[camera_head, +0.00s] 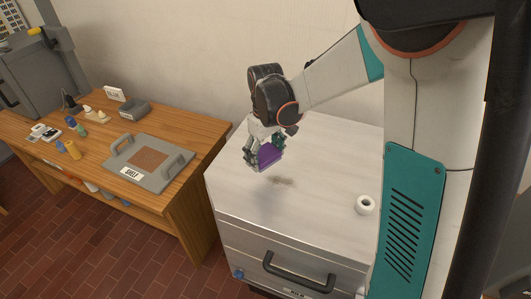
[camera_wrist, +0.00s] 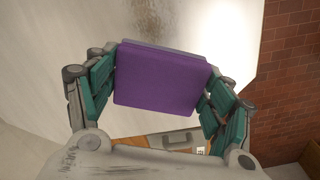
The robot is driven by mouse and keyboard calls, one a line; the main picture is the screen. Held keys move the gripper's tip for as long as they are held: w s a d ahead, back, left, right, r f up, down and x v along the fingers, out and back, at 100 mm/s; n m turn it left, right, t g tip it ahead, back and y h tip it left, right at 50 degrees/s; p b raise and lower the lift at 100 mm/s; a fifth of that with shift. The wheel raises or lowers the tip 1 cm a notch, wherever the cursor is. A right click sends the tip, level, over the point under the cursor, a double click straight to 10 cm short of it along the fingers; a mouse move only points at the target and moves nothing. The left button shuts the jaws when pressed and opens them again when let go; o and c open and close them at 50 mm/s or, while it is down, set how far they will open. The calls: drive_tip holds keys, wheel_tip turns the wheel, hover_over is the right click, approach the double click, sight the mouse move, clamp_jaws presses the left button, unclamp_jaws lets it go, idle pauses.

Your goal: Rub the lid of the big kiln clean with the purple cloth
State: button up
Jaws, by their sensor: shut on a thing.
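My gripper (camera_head: 265,152) is shut on the purple cloth (camera_head: 268,158), a flat square pad. In the wrist view the cloth (camera_wrist: 160,80) sits between the two teal-padded fingers. The big kiln is a pale metal box with a flat lid (camera_head: 310,205) and a dark front handle (camera_head: 300,272). A brownish smudge (camera_head: 282,181) marks the lid, just in front of and to the right of the cloth. The smudge also shows blurred at the top of the wrist view (camera_wrist: 160,12). The cloth appears above the lid; I cannot tell whether it touches.
A white roll (camera_head: 365,205) stands on the lid at the right. To the left is a wooden bench (camera_head: 190,131) with a grey tray (camera_head: 172,152) labelled SHELF, a small grey box (camera_head: 134,108) and several small jars. A grey machine (camera_head: 42,75) stands at the far left.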

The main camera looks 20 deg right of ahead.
drive_tip(key=shift+f+b, duration=0.15)
drive_tip(key=shift+b, duration=0.15)
drive_tip(key=shift+f+b, duration=0.25)
drive_tip(key=shift+b, duration=0.95)
